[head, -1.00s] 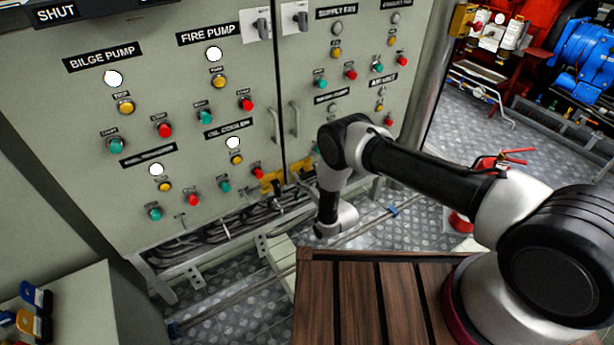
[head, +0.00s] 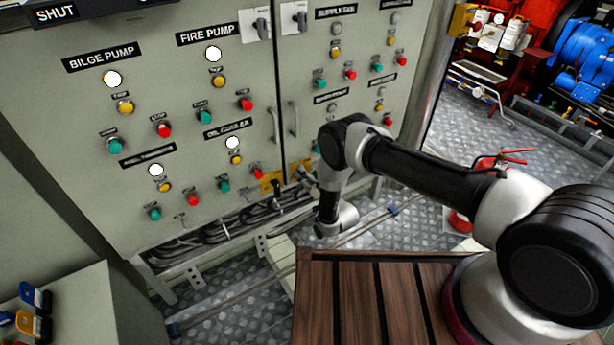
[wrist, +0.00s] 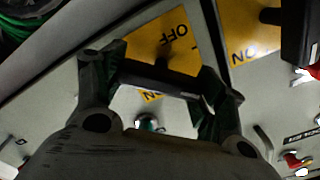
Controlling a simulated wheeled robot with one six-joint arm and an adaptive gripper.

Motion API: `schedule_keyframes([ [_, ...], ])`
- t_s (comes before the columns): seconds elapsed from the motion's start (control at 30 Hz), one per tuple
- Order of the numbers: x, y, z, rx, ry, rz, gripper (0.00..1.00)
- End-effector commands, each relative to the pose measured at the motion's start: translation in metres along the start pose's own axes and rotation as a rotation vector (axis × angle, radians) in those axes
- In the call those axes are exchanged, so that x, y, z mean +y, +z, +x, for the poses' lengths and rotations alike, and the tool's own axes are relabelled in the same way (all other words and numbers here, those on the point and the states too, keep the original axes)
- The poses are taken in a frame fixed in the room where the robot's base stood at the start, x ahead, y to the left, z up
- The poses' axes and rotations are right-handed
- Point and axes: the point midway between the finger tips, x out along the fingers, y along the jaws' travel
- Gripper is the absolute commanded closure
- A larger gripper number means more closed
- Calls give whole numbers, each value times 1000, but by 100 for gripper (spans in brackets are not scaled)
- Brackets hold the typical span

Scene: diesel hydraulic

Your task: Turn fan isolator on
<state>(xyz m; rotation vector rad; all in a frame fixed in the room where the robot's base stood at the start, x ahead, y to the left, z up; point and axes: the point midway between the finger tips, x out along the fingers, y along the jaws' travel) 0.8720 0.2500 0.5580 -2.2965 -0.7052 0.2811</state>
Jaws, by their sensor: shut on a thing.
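In the wrist view a yellow isolator plate (wrist: 150,45) on the grey cabinet carries an upside-down OFF and a partly covered ON. Its black handle (wrist: 160,79) lies crosswise in front of the plate. My gripper (wrist: 162,78) is shut on this handle, one finger at each end. A second yellow plate (wrist: 242,45), marked ON, sits to the right with a black handle (wrist: 300,32). In the head view a yellow plate (head: 271,181) shows low on the cabinet, beside my arm. My gripper is hard to make out there. I cannot read which isolator is the fan's.
The grey cabinet (head: 60,190) carries pump and fan labels, lamps and buttons. Cables (head: 225,215) run under its lower edge. A wooden slatted top (head: 340,300) lies below my arm.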

Motion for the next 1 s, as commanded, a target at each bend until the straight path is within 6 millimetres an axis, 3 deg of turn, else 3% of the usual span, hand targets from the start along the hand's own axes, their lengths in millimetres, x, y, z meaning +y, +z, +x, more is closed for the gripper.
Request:
schedule_keyframes([
  [0.6, 3, 0, 0, 2, 1, 563, 53],
  [1.0, 4, 1, 0, 2, 2, 781, 53],
])
